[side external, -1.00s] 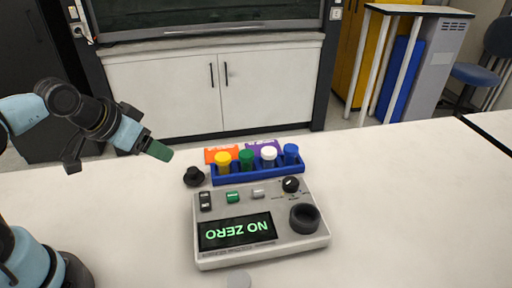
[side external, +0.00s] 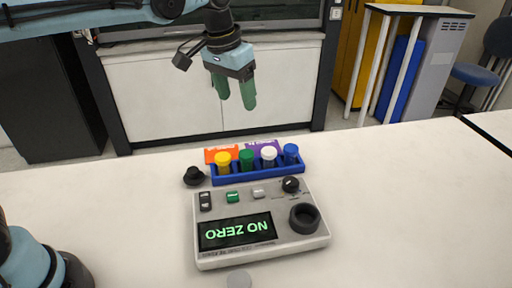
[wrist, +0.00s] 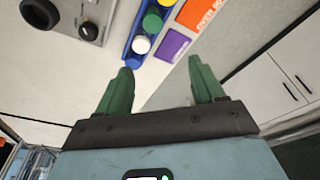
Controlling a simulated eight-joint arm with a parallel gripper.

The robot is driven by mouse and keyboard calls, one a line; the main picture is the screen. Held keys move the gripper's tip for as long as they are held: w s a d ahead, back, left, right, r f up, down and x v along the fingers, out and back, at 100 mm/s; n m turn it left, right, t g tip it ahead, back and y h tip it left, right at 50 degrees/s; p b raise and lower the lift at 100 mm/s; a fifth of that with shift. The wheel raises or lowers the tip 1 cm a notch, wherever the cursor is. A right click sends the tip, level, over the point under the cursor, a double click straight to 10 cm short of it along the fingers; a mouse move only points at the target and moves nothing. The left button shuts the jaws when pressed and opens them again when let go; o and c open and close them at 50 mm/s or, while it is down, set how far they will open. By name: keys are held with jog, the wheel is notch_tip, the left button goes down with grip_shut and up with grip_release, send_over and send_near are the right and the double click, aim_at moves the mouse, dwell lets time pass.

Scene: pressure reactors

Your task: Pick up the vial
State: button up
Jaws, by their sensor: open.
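Several capped vials stand upright in a blue rack (side external: 228,181) behind the grey device. From left to right in the side view they are a yellow-capped vial (side external: 223,161), a green-capped vial (side external: 246,159), a white-capped vial (side external: 268,156) and a blue-capped vial (side external: 291,153). In the wrist view the white cap (wrist: 141,45), green cap (wrist: 152,22) and yellow cap (wrist: 167,2) show beyond the fingers. My gripper (side external: 236,106) is open and empty, with green fingers pointing down, above and apart from the rack. It also shows in the wrist view (wrist: 162,80).
A grey device (side external: 262,222) with a "NO ZERO" display and a black ring stands in front of the rack. A black knob-like object (side external: 194,176) is left of the rack. Orange (side external: 222,154) and purple (wrist: 174,44) cards lie behind it. The table's right side is clear.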

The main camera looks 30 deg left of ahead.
jog(key=g, duration=0.2)
send_over(269, 151)
notch_tip(269, 151, down, 4)
jog(key=shift+m, duration=0.3)
jog(key=f, duration=0.8)
jog(key=shift+w+d, duration=0.2)
jog(key=shift+w, duration=0.05)
jog(key=shift+s+a+f, duration=0.1)
jog(key=shift+a+f, duration=0.05)
jog(key=shift+f, duration=1.2)
jog(key=shift+s+a+f, duration=0.1)
jog(key=shift+f, duration=1.2)
jog(key=c, duration=1.1)
jog(key=shift+r, duration=0.1)
